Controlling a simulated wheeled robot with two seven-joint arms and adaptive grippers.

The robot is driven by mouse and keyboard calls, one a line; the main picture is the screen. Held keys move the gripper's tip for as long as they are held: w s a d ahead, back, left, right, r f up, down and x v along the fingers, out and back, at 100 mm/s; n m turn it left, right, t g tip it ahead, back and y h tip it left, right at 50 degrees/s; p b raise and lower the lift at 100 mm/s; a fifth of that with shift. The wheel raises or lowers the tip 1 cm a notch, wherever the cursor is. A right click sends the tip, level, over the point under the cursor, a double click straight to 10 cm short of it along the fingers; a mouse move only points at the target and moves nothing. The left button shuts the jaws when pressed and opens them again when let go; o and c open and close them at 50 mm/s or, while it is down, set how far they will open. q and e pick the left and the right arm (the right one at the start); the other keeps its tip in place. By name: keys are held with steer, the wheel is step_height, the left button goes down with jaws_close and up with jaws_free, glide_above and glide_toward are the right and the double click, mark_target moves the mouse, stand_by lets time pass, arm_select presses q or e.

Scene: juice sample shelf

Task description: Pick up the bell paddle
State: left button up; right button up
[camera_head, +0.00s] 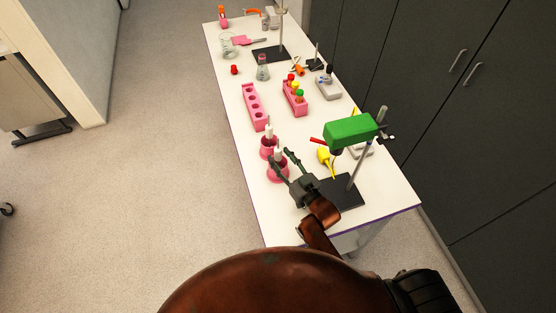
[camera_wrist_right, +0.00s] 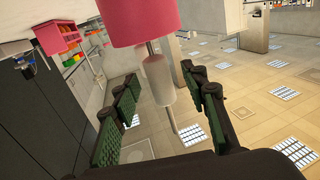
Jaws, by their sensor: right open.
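Two pink, rounded bell-like pieces with pale upright stems stand near the left edge of the white table: a farther one (camera_head: 268,152) and a nearer one (camera_head: 276,175). I cannot tell which one is the bell paddle. My right gripper (camera_head: 280,156) is open at the nearer piece, its dark fingers near the pale stem. In the right wrist view, a pink body (camera_wrist_right: 135,20) and its pale stem (camera_wrist_right: 160,82) show between the open green-padded fingers (camera_wrist_right: 162,75), with gaps on both sides. My left gripper is out of view.
A black stand (camera_head: 342,194) with a green block (camera_head: 350,131) stands right of my gripper, with a yellow bulb (camera_head: 324,155) beside it. Pink racks (camera_head: 250,95), a flask (camera_head: 263,70) and a flat pink item (camera_head: 248,40) lie farther back.

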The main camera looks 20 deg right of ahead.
steer(key=shift+x, duration=1.1)
steer(key=shift+s, duration=0.1)
jaws_close()
